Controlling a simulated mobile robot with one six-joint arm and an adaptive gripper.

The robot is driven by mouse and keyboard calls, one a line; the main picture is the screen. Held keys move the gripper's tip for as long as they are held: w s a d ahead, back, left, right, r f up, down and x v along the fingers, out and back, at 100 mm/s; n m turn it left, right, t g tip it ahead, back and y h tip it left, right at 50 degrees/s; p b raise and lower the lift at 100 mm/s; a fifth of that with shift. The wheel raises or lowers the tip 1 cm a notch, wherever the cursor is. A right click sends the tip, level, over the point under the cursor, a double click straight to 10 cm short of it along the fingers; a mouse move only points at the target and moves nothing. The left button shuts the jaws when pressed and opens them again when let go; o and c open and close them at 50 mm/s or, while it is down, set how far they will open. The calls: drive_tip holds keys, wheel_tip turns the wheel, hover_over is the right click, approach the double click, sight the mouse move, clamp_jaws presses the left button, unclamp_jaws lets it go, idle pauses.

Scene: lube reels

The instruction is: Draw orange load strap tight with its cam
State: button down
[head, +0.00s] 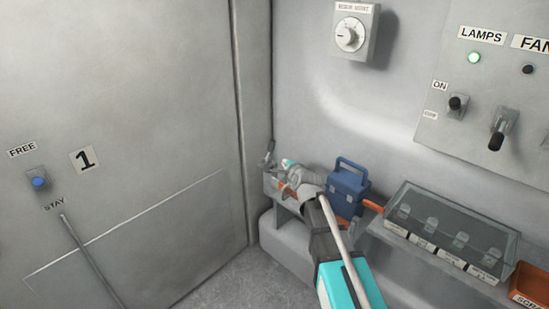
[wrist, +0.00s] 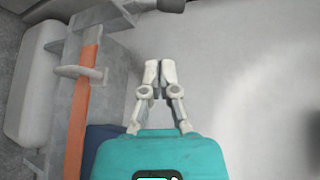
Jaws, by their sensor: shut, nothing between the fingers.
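The orange load strap (wrist: 85,105) runs lengthwise along a grey ledge at the left of the wrist view. A small grey fitting (wrist: 82,72) crosses the strap near its far end; it may be the cam, but I cannot tell how its lever stands. My gripper (wrist: 157,66) is shut and empty, to the right of the strap and apart from it in the picture. In the head view short orange pieces of the strap (head: 373,206) show beside the blue box; my arm hides much of the rest.
A blue box with a handle (head: 347,187) stands on the ledge close to my arm. A glass-topped case (head: 450,225) and an orange bin (head: 530,284) lie to the right. A switch panel (head: 490,100) and a dial box (head: 355,30) are on the wall above. A grey door (head: 130,130) fills the left.

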sight(273, 146)
drive_tip(key=shift+w+a+r+m+t, duration=0.25)
drive_tip(key=shift+w+a+m+t, duration=0.2)
drive_tip(key=shift+m, duration=0.25)
drive_tip(key=shift+w, duration=0.15)
drive_tip(key=b+x, duration=0.3)
drive_tip(key=x, duration=1)
drive_tip(key=shift+w+a+f+b, duration=0.2)
drive_tip(key=shift+w+f+b, duration=0.05)
drive_tip(key=shift+w+b, duration=0.05)
drive_tip(key=shift+w+d+m+g+p, duration=0.1)
drive_tip(key=shift+w+m+g+p, duration=0.3)
drive_tip(key=shift+w, duration=0.25)
drive_tip(key=shift+w+d+f+m+g, duration=0.15)
drive_tip(key=shift+w+d+m+g, duration=0.05)
drive_tip(key=shift+m+g, duration=0.2)
drive_tip(key=shift+s+a, duration=0.1)
